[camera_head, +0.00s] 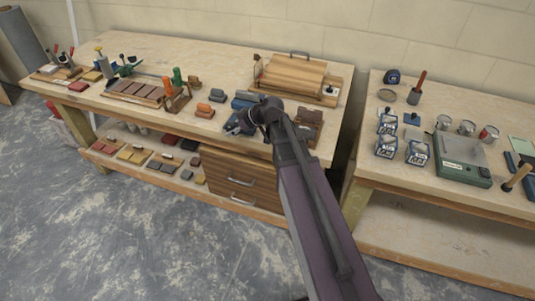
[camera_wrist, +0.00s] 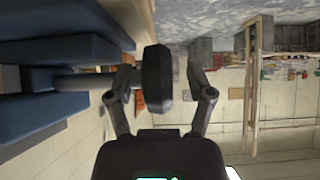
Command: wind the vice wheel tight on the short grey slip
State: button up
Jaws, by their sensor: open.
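The blue vice (camera_head: 242,101) stands near the front edge of the left bench, partly hidden by my arm. In the wrist view its blue body (camera_wrist: 50,95) fills the left side, and a shaft runs from it to the dark vice wheel (camera_wrist: 157,80). My gripper (camera_wrist: 163,75) is open, with one finger on each side of the wheel; I cannot tell whether they touch it. A small grey piece (camera_head: 217,95) lies left of the vice. I cannot tell whether a grey slip is between the jaws.
A wooden chest (camera_head: 293,76) stands behind the vice. Upright orange and green handled tools (camera_head: 172,88) stand to the left. Brown blocks (camera_head: 309,118) lie right of my arm. The right bench holds jars and a green scale (camera_head: 462,158). The floor (camera_head: 100,240) in front is clear.

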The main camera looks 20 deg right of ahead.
aim_at(232, 122)
jog(key=g+h+p, duration=0.1)
jog(key=h+p, duration=0.1)
jog(key=g+h+p, duration=0.2)
jog(key=shift+w+a+r+p, duration=0.1)
jog(key=shift+w+r+p, duration=0.05)
jog(key=shift+p, duration=0.15)
jog(key=g+h+p, duration=0.1)
jog(key=g+h, duration=0.1)
jog(key=h, duration=0.2)
jog(key=shift+a+g, duration=0.1)
jog(key=shift+g, duration=0.2)
notch_tip(232, 122, up, 2)
jog(key=p, duration=0.2)
jog(key=shift+r+p, duration=0.2)
jog(key=shift+p, duration=0.2)
notch_tip(232, 122, up, 11)
jog(key=p, duration=1.1)
jog(key=s+d+f+m+b, duration=0.3)
jog(key=s+f+m+b, duration=0.2)
jog(key=s, duration=0.4)
jog(key=s+d+f+m+b, duration=0.4)
jog(key=s+f+b, duration=0.3)
jog(key=s, duration=0.2)
jog(key=shift+s+d+m, duration=0.15)
jog(key=shift+s+m, duration=0.25)
jog(key=shift+m, duration=0.5)
